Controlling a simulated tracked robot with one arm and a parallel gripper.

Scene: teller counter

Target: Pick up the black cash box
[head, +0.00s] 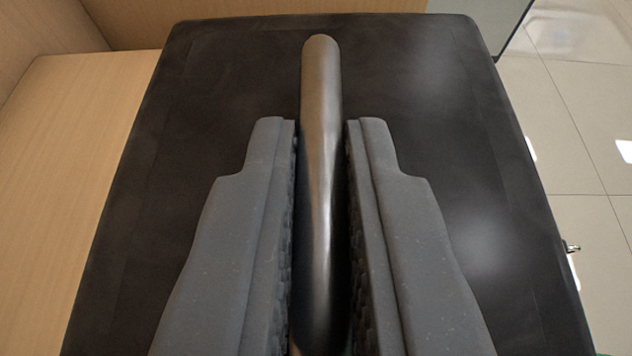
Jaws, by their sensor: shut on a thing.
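The black cash box (440,90) fills most of the head view, seen from above with its dark lid facing me. A rounded metal handle (320,75) stands out along the middle of the lid. My gripper (321,130) has one grey finger on each side of the handle and is shut on it. The far end of the handle sticks out past the fingertips. The near part of the lid is hidden behind my fingers. I cannot tell whether the box rests on a surface or hangs clear of it.
A light wooden surface (65,170) lies to the left, with a wooden panel (130,20) behind it. A pale tiled floor (580,100) shows to the right, beyond the box's edge. A small metal piece (572,248) sticks out at the box's right side.

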